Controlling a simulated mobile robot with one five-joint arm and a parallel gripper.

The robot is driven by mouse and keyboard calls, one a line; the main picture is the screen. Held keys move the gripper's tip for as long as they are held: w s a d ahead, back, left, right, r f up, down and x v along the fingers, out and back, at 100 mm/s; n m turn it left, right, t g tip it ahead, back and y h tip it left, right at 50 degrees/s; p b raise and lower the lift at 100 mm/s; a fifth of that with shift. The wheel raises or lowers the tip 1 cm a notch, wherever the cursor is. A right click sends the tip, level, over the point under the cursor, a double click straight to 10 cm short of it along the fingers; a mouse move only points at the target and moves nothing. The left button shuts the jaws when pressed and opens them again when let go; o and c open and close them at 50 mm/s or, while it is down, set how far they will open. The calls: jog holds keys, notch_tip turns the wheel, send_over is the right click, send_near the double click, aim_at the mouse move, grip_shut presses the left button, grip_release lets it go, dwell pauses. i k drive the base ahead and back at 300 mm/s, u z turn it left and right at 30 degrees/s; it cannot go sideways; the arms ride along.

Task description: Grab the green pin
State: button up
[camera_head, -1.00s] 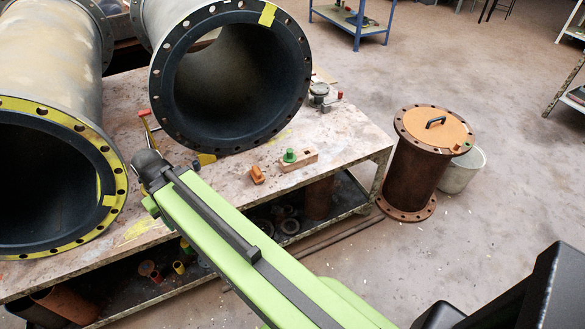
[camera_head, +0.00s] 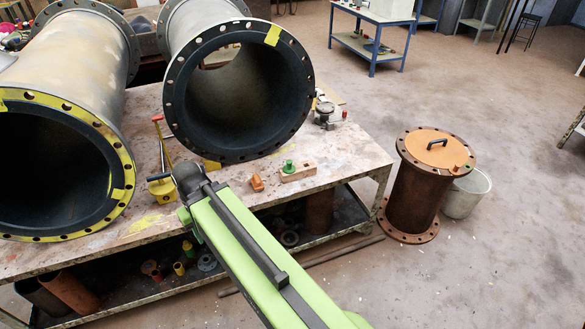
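The green pin (camera_head: 288,165) stands upright on a small wooden block (camera_head: 299,172) on the worktable (camera_head: 345,165). It is near the table's front right, below the right-hand pipe. My green arm (camera_head: 250,250) reaches up from the bottom of the view, and its dark wrist end (camera_head: 188,179) is over the table's front edge, well left of the pin. The fingers of my gripper do not show; the wrist hides what is past it. A small orange piece (camera_head: 257,183) lies between my wrist and the block.
Two big lined pipes, left (camera_head: 60,165) and right (camera_head: 240,95), lie on the table. A yellow tool (camera_head: 162,189) is left of my wrist. A rusty flanged pipe with an orange lid (camera_head: 437,152) and a bucket (camera_head: 466,195) stand at right. Floor in front is open.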

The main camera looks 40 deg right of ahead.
aim_at(289, 168)
jog(key=i, duration=1.35)
jog(key=u, duration=0.05)
